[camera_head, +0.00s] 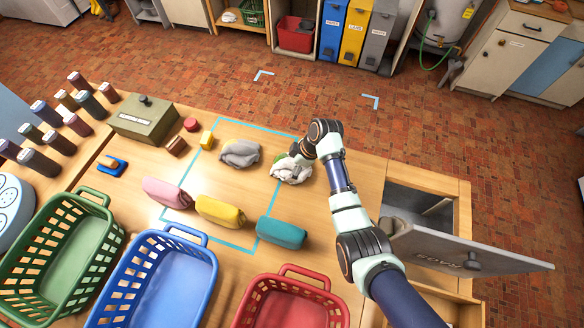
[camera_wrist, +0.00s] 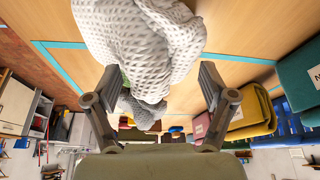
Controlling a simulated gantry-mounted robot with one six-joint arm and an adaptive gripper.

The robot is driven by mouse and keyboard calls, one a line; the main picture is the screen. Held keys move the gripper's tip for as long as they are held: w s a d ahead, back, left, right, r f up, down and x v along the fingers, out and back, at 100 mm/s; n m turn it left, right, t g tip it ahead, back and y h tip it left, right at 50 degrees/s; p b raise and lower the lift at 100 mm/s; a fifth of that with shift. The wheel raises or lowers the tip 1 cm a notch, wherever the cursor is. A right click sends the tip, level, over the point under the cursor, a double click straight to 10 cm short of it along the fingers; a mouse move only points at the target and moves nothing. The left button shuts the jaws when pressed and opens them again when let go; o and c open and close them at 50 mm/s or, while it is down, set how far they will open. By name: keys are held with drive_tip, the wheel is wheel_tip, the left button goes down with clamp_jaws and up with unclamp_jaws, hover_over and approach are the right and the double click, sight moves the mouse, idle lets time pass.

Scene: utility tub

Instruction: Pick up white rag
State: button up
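The white rag (camera_head: 292,171) lies crumpled on the wooden table, at the right edge of the blue taped outline. My gripper (camera_head: 298,160) is right over it in the head view and partly hides it. In the wrist view the waffle-textured white rag (camera_wrist: 135,40) fills the upper middle. My gripper (camera_wrist: 155,88) is open there, with one finger on each side of the rag's lower part. I cannot tell whether the fingers touch it. A grey rag (camera_head: 240,153) lies apart to the left; grey cloth (camera_wrist: 138,110) also shows below the white rag in the wrist view.
Pink (camera_head: 167,192), yellow (camera_head: 220,211) and teal (camera_head: 281,232) bundles lie in front. Green (camera_head: 75,235), blue (camera_head: 165,270) and red (camera_head: 290,300) baskets stand nearer. An open bin with a grey lid (camera_head: 470,250) is at right. Several bottles stand at left.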

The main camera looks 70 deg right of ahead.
drive_tip(key=c, duration=1.2)
drive_tip(key=shift+c, duration=0.3)
wheel_tip(320, 180, up, 20)
drive_tip(key=p, duration=0.3)
drive_tip(key=shift+w+a, duration=0.1)
